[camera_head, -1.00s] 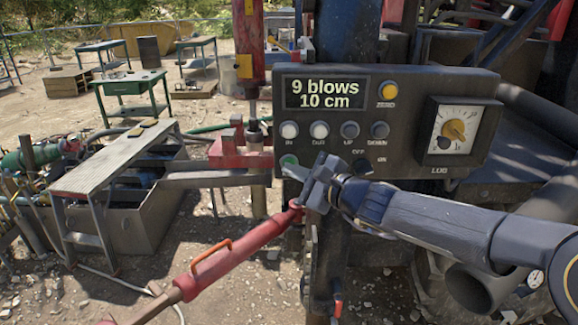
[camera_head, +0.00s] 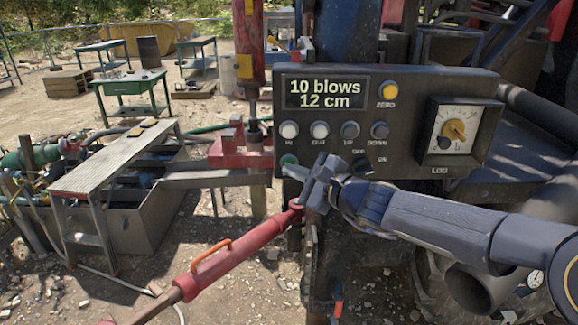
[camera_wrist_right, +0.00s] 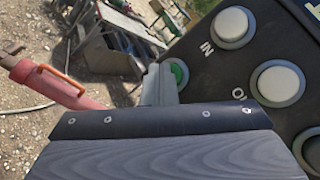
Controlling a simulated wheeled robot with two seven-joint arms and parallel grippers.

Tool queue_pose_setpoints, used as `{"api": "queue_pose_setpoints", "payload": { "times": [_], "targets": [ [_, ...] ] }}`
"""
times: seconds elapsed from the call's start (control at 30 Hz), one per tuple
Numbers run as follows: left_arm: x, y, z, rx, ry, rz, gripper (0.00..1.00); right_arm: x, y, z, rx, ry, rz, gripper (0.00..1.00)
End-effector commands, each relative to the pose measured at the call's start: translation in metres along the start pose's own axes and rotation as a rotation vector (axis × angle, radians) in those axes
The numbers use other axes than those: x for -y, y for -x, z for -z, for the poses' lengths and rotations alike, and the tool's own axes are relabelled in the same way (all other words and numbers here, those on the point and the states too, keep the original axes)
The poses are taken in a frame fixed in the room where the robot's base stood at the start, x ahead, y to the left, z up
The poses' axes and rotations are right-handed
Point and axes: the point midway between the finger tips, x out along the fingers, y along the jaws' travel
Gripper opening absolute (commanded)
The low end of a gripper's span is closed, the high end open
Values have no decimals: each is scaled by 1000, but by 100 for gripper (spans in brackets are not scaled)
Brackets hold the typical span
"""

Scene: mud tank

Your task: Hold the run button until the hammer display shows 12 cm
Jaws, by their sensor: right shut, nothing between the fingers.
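The hammer display (camera_head: 325,94) on the dark control panel (camera_head: 420,90) reads "10 blows" and "12 cm". A green button (camera_head: 288,160), which I take to be the run button, sits at the panel's lower left. It also shows in the right wrist view (camera_wrist_right: 179,73). My right gripper (camera_head: 297,172) is shut and empty, with its fingertips at the green button. The wrist view shows the fingers over part of the button; I cannot tell whether it is pressed in. My left gripper is not in view.
Above the green button is a row of white and grey buttons (camera_head: 319,130). A yellow zero button (camera_head: 388,91) and a dial (camera_head: 453,131) are further right. A red cylinder with an orange handle (camera_head: 222,258) runs below the panel. A bench (camera_head: 118,160) stands left.

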Motion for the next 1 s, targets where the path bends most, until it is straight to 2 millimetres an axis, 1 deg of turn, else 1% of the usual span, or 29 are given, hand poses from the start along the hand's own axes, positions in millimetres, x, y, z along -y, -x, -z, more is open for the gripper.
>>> {"api": "queue_pose_setpoints", "payload": {
  "times": [0.37, 0.77, 1.0],
  "targets": [
    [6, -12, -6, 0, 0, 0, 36, -10, 12, -7, -1, 2, 1, 0],
    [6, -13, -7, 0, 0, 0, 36, -11, 14, -10, 0, 0, 0, 0],
    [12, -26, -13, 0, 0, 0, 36, -23, 29, -20, 2, 2, 1, 0]
  ]
}}
